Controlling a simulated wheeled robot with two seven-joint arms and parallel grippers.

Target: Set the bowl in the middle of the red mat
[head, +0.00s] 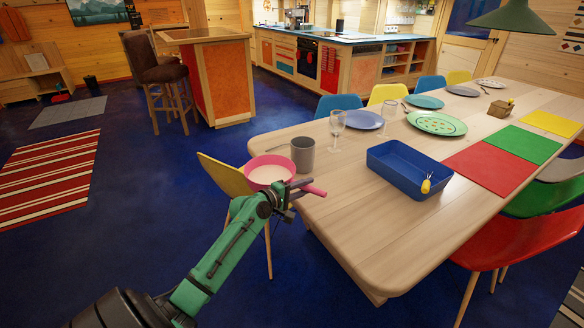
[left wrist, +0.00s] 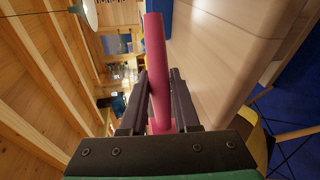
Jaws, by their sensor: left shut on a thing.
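The pink bowl (head: 262,161), pale inside, is at the near left end of the table, beside a grey mug. My left gripper (head: 289,195) is shut on a pink part of it. In the left wrist view a long pink strip of the bowl (left wrist: 157,60) runs between the two fingers (left wrist: 161,100). I cannot tell exactly how high the bowl is above the table edge. The red mat (head: 492,168) lies flat and bare on the right side of the table, next to a green mat. My right gripper is not in view.
A blue tray (head: 383,174) with a yellow-handled thing (head: 427,184) stands between bowl and red mat. The grey mug (head: 303,156), two glasses (head: 337,124) and several plates (head: 437,123) stand farther back. The table (head: 350,225) is clear at its near end.

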